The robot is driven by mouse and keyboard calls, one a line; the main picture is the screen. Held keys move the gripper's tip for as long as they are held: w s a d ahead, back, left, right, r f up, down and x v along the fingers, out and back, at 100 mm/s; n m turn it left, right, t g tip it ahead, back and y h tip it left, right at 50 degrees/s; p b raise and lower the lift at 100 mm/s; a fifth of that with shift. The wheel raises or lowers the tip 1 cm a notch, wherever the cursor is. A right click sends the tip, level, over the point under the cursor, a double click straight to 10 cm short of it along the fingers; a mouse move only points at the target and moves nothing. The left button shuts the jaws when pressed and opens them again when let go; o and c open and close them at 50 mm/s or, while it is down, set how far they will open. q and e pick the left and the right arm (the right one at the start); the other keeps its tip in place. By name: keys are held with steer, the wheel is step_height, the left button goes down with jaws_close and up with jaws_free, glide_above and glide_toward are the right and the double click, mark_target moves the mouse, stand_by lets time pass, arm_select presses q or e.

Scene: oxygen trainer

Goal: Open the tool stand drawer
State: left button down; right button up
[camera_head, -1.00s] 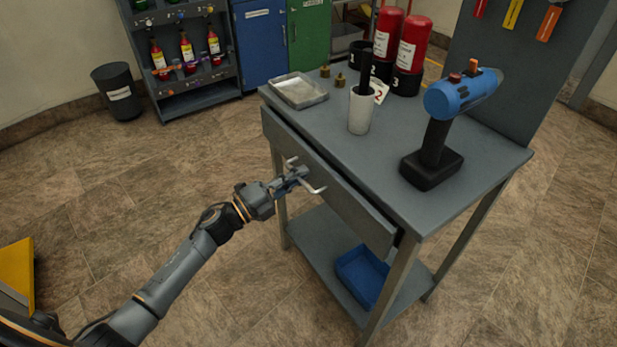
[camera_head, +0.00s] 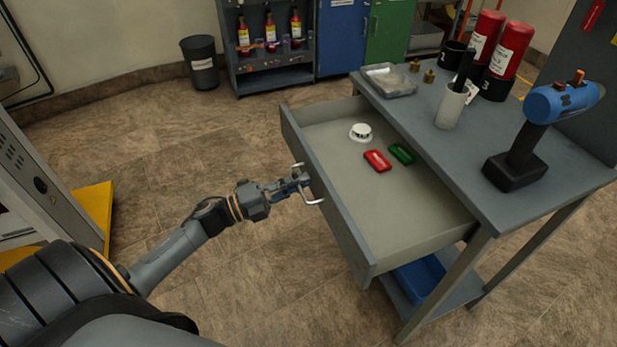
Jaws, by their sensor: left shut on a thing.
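The tool stand (camera_head: 452,158) is a grey table with a lower shelf. Its drawer (camera_head: 345,215) is pulled far out toward my left side. Inside lie a white round piece (camera_head: 361,132), a red piece (camera_head: 377,161) and a green piece (camera_head: 402,153). My left gripper (camera_head: 303,186) is at the middle of the drawer front, shut on the drawer handle (camera_head: 312,200). The fingers hide part of the handle. My right gripper is not in view.
On the stand top are a metal tray (camera_head: 389,80), a white cup (camera_head: 450,107), a blue drill (camera_head: 530,135) and red cylinders (camera_head: 508,52). A blue bin (camera_head: 420,280) sits on the lower shelf. A dark waste bin (camera_head: 200,62) stands behind. The floor left of the drawer is clear.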

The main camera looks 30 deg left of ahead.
arm_select(q)
steer(key=shift+s+a+f, duration=0.1)
steer(key=shift+s+a, duration=0.05)
steer(key=shift+s, duration=0.1)
steer(key=c, duration=1.5)
jaws_free()
steer(key=shift+o, duration=0.2)
steer(key=v, duration=1.2)
